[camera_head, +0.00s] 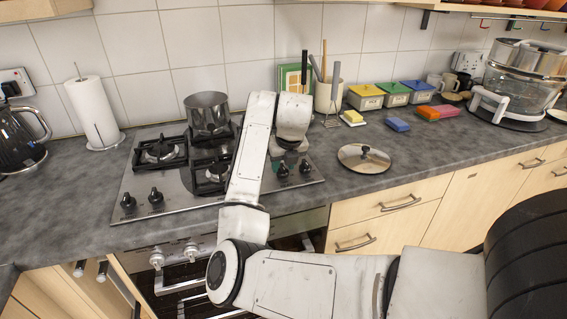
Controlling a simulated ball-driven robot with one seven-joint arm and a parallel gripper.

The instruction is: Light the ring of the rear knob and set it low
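The gas hob (180,204) is set in the grey worktop. Two dark knobs stand at its front left, a left one (128,202) and one beside it (156,196). Two more stand at its right end, one (283,171) left of the other (305,167). I cannot tell which is the rear knob, nor read any knob's setting. I see no flame at the left burner (161,150); my arm hides part of the hob's right side. My gripper (288,157) points down just above the right-hand knobs; its fingers are too small and hidden to read.
A steel pot (208,112) stands on the back of the hob. A glass lid (365,158) lies right of the hob. A utensil holder (328,95) and a butter-yellow block (353,118) stand behind. Paper towel (93,110) and a kettle (20,140) are at left.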

